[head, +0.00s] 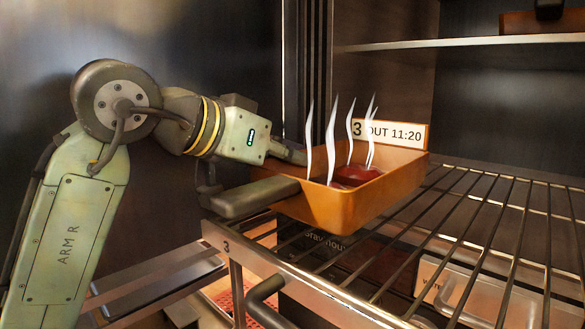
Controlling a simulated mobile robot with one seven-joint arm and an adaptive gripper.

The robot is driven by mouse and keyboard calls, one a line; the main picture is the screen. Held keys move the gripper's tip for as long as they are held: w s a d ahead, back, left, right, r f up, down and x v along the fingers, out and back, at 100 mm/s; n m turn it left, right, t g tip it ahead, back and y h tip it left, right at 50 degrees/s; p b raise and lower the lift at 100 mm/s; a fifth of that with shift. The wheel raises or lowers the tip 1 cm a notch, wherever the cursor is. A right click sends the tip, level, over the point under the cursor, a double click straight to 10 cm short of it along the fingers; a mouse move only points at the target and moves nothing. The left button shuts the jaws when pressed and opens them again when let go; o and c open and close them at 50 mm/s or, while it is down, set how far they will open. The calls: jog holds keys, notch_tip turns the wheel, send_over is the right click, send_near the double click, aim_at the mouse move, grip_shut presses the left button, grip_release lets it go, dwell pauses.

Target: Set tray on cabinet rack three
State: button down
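An orange tray (350,208) holds dark red food (357,174) with white steam wisps rising from it. A card (397,133) reading "3 OUT 11:20" stands at its back edge. My gripper (272,178) is at the tray's left end, one finger in front and one behind, shut on it. The tray looks about level, over the front left of the wire rack (472,215), whose front post is marked 3. I cannot tell whether its underside touches the bars.
The rack is bare to the right of the tray. A shelf (460,42) above it bears a brown item (540,22). A rounded handle (262,296) is at the rack's front. A labelled container (450,285) and other items lie below.

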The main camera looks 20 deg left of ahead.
jog(key=shift+f, duration=1.05)
jog(key=shift+f, duration=0.1)
jog(key=shift+f, duration=0.15)
jog(key=c, duration=1.8)
grip_release()
jog(key=shift+r, duration=0.25)
jog(key=shift+s+a+r, duration=0.1)
jog(key=shift+s, duration=0.15)
jog(key=b+v, duration=0.1)
jog(key=v, duration=1)
jog(key=shift+s+r, duration=0.2)
